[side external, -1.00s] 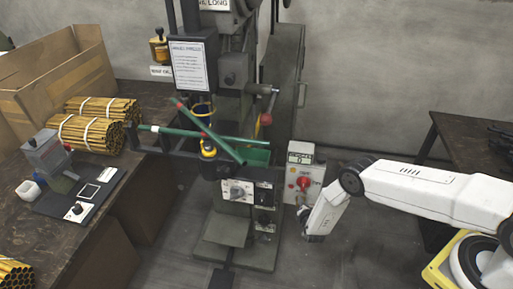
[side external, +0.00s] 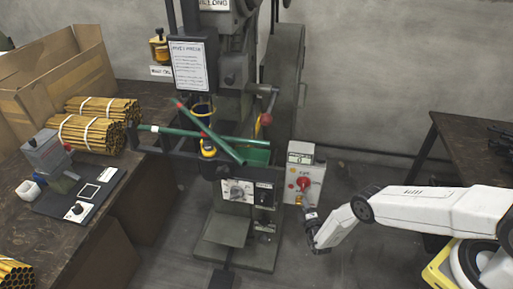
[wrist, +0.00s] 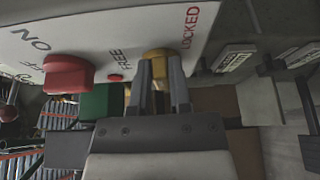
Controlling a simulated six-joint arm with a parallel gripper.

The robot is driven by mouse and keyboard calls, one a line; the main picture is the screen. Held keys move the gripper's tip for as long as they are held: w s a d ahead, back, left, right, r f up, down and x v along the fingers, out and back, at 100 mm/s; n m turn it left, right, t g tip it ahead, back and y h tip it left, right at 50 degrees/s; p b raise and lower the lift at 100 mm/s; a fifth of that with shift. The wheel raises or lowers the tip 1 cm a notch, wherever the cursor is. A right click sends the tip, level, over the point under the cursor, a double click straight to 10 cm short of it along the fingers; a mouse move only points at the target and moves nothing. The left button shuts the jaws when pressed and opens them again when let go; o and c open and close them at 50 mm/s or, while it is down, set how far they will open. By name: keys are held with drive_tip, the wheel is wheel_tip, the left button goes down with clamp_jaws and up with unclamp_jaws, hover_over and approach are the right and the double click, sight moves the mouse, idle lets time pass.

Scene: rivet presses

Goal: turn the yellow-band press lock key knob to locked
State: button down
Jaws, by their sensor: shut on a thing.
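The lock key knob (wrist: 157,54) is a small yellow piece on the white control panel in the wrist view. The word FREE is printed to its left and LOCKED to its upper right. My gripper (wrist: 160,70) has its two fingers closed on the knob, one on each side. The fingers hide part of it, so I cannot tell which word it points at. In the side view my gripper (side external: 307,209) is at the lower front of the control box (side external: 314,178), below its red knob (side external: 303,183), and the lock knob is mostly hidden there.
A large red knob (wrist: 68,73) by ON and OFF is left of my fingers. The press (side external: 240,215) stands left of the box, with green tubes across it. A dark bench (side external: 455,140) is at right.

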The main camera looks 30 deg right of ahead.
drive_tip(key=shift+d+m+h, duration=0.1)
drive_tip(key=shift+m+h, duration=0.2)
drive_tip(key=shift+m, duration=0.2)
drive_tip(key=c, duration=0.6)
unclamp_jaws()
drive_tip(key=shift+o, duration=0.2)
drive_tip(key=shift+s, duration=0.1)
drive_tip(key=v, duration=0.7)
drive_tip(key=shift+s, duration=0.3)
drive_tip(key=shift+w+r, duration=0.1)
drive_tip(key=shift+w, duration=0.05)
